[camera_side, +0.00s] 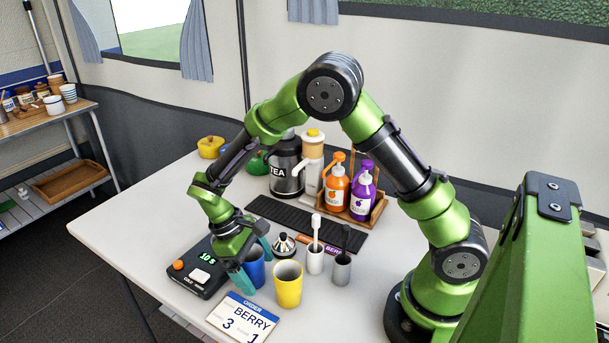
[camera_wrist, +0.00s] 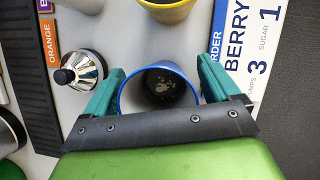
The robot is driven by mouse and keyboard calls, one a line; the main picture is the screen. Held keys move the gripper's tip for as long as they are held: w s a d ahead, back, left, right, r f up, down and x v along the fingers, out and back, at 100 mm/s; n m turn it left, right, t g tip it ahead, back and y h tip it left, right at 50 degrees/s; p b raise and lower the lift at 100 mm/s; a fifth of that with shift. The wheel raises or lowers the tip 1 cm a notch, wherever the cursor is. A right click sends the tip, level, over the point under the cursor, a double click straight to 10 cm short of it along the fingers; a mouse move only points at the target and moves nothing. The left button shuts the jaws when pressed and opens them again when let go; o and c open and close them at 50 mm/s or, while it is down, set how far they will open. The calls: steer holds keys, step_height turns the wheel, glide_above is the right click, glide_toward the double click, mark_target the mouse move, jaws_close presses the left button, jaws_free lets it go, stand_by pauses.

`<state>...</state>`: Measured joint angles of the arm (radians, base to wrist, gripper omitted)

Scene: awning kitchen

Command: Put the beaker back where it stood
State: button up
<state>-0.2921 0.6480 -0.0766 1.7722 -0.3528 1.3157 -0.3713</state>
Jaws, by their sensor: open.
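A blue beaker (camera_side: 255,272) stands upright on the white table, just right of the black scale. The wrist view shows its blue rim and dark inside (camera_wrist: 160,88), with light specks at the bottom. My gripper (camera_side: 251,265) is low at the beaker, its teal fingers on either side of it. In the wrist view the gripper (camera_wrist: 167,70) is open around the beaker; I cannot tell whether either finger touches it. The fingers hide part of the beaker in the side view.
A yellow cup (camera_side: 288,284) stands close to the right. The scale (camera_side: 197,268), a silver pourer (camera_side: 284,246), a white cup (camera_side: 314,260), a grey cup (camera_side: 341,270) and an order card (camera_side: 243,318) surround the spot. Bottles (camera_side: 336,190) stand behind. The table's left part is clear.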

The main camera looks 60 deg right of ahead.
steer(key=v, duration=1.2)
steer(key=s+d+r+m+t+y, duration=0.1)
steer(key=s+d+r+m+t, duration=0.2)
steer(key=s+r+t, duration=0.2)
steer(key=s+d+r+m+t+y, duration=0.2)
steer(key=s+r+t, duration=0.4)
steer(key=s, duration=0.5)
steer(key=shift+d+r+m+t, duration=0.3)
steer(key=shift+d+m, duration=0.1)
steer(key=shift+m, duration=0.3)
